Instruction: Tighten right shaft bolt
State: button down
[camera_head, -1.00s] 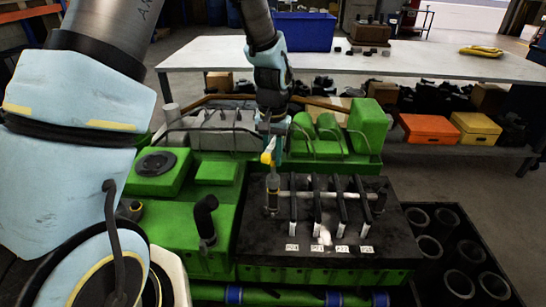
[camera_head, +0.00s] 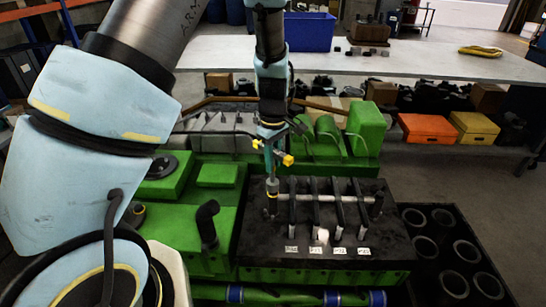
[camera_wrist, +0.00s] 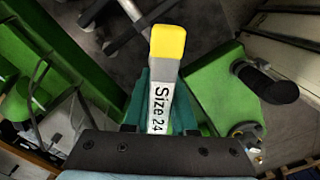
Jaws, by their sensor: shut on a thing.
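My gripper (camera_head: 270,140) is shut on a grey wrench with yellow ends (camera_head: 287,160). In the wrist view, the wrench handle (camera_wrist: 162,85) is labelled "Size 24" and sits between the teal fingers. The wrench's lower part (camera_head: 271,188) reaches down to the post at the picture-left end of the rocker shaft (camera_head: 327,197). The bolt there is hidden, and I cannot tell whether the wrench is seated on it. A dark post (camera_head: 377,206) stands at the shaft's picture-right end.
Several black rocker arms (camera_head: 338,205) cross the shaft on the black cylinder head (camera_head: 265,240). A black bent pipe (camera_head: 207,222) rises from the green engine (camera_head: 170,218) at left. A black crate (camera_head: 410,290) with several cylinders stands at right. A white table (camera_head: 420,65) is behind.

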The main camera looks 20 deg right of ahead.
jog(key=n, duration=0.5)
jog(key=shift+n, duration=0.4)
jog(key=n, duration=0.9)
jog(key=shift+d, duration=0.1)
jog(key=n, duration=0.5)
jog(key=shift+w, duration=0.1)
jog(key=shift+f, duration=0.1)
